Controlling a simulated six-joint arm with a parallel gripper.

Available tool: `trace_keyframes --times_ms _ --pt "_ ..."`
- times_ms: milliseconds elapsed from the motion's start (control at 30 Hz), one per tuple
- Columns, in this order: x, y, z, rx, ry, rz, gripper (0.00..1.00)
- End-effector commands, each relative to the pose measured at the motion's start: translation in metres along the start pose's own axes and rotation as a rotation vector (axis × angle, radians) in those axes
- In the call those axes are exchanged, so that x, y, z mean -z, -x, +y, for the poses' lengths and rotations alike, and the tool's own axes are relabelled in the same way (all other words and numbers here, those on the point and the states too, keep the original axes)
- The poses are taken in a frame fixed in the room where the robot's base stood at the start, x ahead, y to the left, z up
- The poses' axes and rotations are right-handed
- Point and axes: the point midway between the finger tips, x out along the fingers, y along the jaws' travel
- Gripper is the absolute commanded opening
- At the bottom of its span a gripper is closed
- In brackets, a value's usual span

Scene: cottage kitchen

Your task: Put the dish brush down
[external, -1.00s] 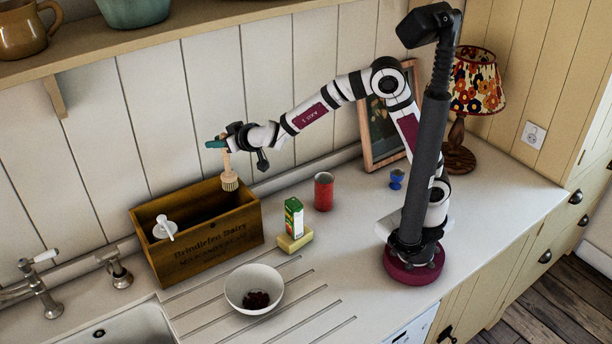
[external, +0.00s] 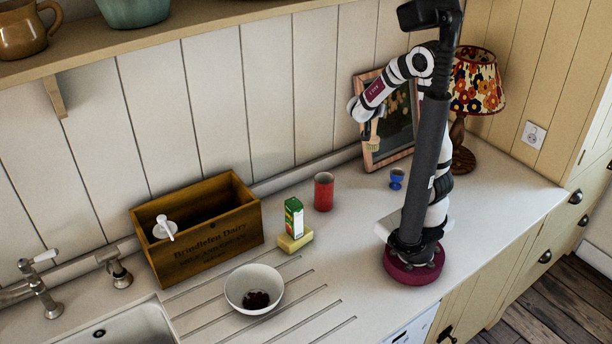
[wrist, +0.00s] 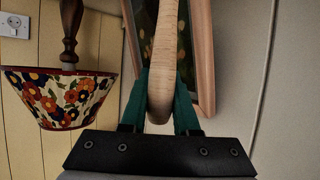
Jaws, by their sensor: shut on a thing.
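The dish brush shows in the external view (external: 373,129) as a small pale wooden piece hanging just below the end of my folded arm, in front of the framed picture and above the counter. In the wrist view its wooden handle (wrist: 164,45) runs up the middle. My gripper (wrist: 161,100) has green fingers shut on this handle from both sides. The bristle end is out of the wrist view. The fingers are mostly hidden by my arm in the external view.
The framed picture (external: 402,152) leans on the wall beside a lamp (external: 476,85).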

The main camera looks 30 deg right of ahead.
Motion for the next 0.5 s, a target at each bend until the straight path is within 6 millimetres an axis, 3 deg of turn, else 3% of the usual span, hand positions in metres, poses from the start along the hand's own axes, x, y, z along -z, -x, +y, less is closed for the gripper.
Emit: trace_keyframes --times_ms 100,233,333,500 --pt "-0.011 -0.017 0.039 -0.108 -0.050 -0.003 0.00" --pt "-0.019 -0.023 0.054 -0.158 -0.077 -0.003 0.00" --pt "-0.035 -0.025 0.034 -0.161 -0.076 -0.004 0.00" --pt "-0.067 -0.030 -0.019 -0.160 -0.078 -0.003 0.00"
